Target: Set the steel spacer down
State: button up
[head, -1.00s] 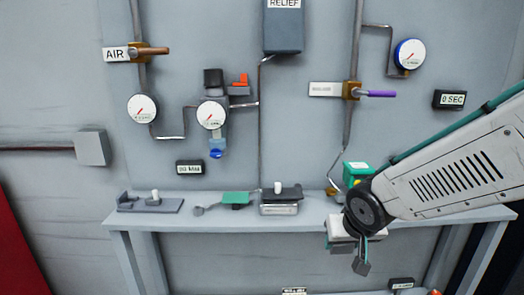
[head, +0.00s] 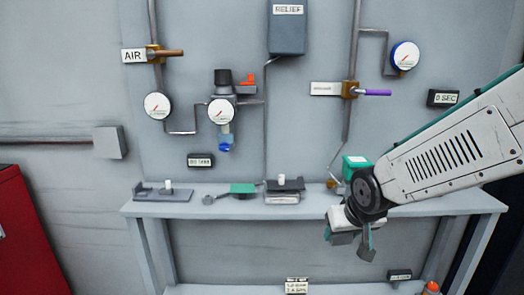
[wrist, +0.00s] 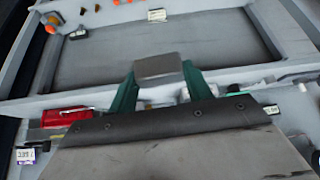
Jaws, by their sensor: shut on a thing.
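My gripper (head: 355,246) hangs in front of the workbench, below the level of its top and toward its right end. In the wrist view its two green fingers (wrist: 160,84) are shut on the steel spacer (wrist: 158,66), a flat grey block between the fingertips. In the head view the spacer (head: 367,255) seems to be the small dark grey piece at the lower end of the fingers, partly hidden. It is in the air, apart from any surface as far as I can see.
The bench top (head: 225,208) carries a grey fixture (head: 163,193), a green-handled tool (head: 240,189), a clamp-like block (head: 284,191) and a green box (head: 355,166). A lower shelf (head: 335,289) holds labels and an orange-topped item (head: 431,288). A red cabinet (head: 18,235) stands left.

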jog(key=w+d+f+m, duration=0.1)
jog(key=w+d+f, duration=0.7)
jog(key=w+f, duration=0.25)
jog(key=s+f, duration=0.3)
jog(key=f, duration=0.9)
jog(key=shift+a+h, duration=0.15)
jog(key=shift+h, duration=0.15)
jog(key=shift+s+a, duration=0.1)
jog(key=shift+s, duration=0.05)
